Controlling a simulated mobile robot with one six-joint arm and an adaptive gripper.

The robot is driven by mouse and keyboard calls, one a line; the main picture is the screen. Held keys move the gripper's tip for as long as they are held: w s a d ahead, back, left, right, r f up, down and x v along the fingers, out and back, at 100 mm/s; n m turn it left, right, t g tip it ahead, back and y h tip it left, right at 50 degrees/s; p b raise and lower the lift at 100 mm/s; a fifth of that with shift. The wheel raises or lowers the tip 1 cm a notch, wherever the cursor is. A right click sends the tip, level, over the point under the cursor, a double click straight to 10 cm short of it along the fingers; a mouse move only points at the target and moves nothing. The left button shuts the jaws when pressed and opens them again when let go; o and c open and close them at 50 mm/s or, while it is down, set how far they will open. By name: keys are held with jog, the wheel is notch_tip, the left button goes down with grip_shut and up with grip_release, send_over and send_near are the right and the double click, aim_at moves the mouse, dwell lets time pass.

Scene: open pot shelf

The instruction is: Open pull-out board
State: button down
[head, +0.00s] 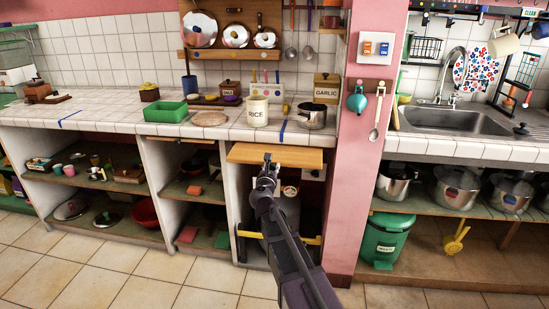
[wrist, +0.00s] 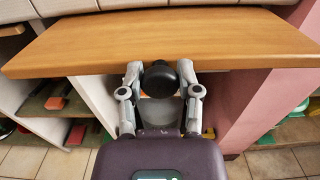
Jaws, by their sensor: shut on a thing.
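The pull-out board (head: 290,155) is a light-brown wooden slab just below the tiled counter edge, beside the pink pillar. It sticks out from under the counter, and its top surface and front edge (wrist: 160,40) show in the wrist view. A round black knob (wrist: 159,78) sits at the middle of its front edge. My gripper (head: 268,164) is at that front edge. In the wrist view its two fingers (wrist: 160,69) are shut on the knob, one on each side. The knob is hidden behind my gripper in the head view.
The tiled counter (head: 210,128) above holds a rice canister (head: 257,111), a steel pot (head: 312,115) and a green tray (head: 166,112). The pink pillar (head: 357,200) stands close on the right. Open shelves lie below. The tiled floor (head: 110,270) in front is clear.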

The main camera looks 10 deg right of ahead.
jog(key=v, duration=0.9)
jog(key=shift+s, duration=0.1)
jog(key=shift+c, duration=1.5)
grip_release()
jog(key=shift+s+a, duration=0.1)
jog(key=v, duration=0.7)
jog(key=shift+s, duration=0.2)
